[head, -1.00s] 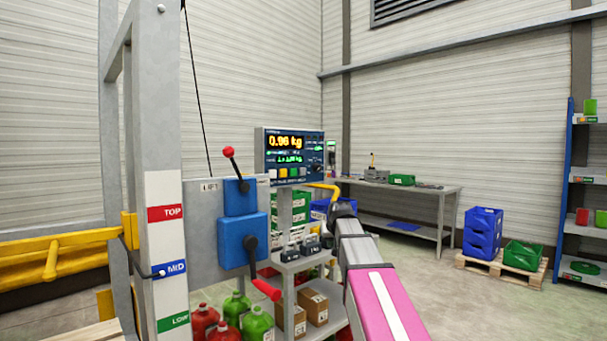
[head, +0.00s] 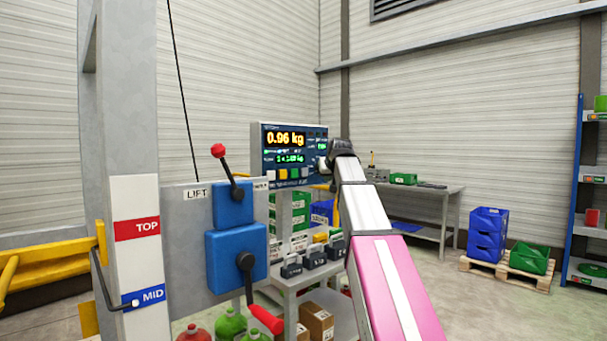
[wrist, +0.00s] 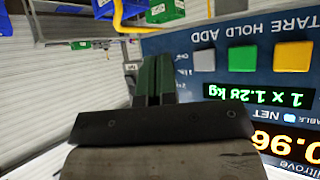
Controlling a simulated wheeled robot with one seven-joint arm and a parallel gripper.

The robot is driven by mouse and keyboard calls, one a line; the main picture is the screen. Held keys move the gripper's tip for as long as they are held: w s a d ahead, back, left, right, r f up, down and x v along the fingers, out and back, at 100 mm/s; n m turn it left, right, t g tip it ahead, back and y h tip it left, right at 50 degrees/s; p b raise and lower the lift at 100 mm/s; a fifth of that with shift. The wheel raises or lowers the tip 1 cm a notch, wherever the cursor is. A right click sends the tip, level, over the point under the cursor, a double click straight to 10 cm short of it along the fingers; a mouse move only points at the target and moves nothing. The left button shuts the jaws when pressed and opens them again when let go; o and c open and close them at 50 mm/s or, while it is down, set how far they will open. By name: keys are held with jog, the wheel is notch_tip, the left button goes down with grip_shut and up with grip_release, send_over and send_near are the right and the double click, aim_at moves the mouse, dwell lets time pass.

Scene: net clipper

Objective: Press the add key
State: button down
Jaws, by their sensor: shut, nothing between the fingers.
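The scale display panel (head: 262,150) stands at mid-height in the head view and reads 0.96 kg. Its key row lies along the bottom. In the wrist view the panel (wrist: 180,45) is upside down at the right, with yellow (wrist: 293,56), green (wrist: 242,59) and grey (wrist: 204,60) keys. The labels TARE, HOLD and ADD run beside them; read in the panel's own direction, the grey add key is last. My gripper (wrist: 153,78) is shut and empty, its fingertips beside the grey key in the picture. Contact cannot be told. In the head view my gripper (head: 322,168) is at the panel's right side.
The blue lift box (head: 236,255) with red-knobbed levers stands left of the panel. Dark weights (head: 314,256) sit on the grey cart below. A workbench (head: 425,205) and blue crates (head: 487,235) are behind at the right.

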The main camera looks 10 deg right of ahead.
aim_at(305, 173)
jog(key=shift+w, duration=0.1)
dwell(0.3)
jog(key=shift+w+a, duration=0.85)
jog(key=shift+w, duration=0.3)
jog(key=shift+w+a, duration=0.9)
jog(key=shift+w, duration=0.3)
jog(key=shift+w+a, duration=0.85)
jog(key=shift+w, duration=0.3)
jog(key=shift+w+a, duration=0.25)
jog(key=shift+w, duration=0.1)
jog(key=shift+w+a, duration=0.25)
jog(key=shift+w, duration=0.1)
dwell(0.6)
jog(key=shift+s+d, duration=0.5)
jog(key=shift+s, duration=0.2)
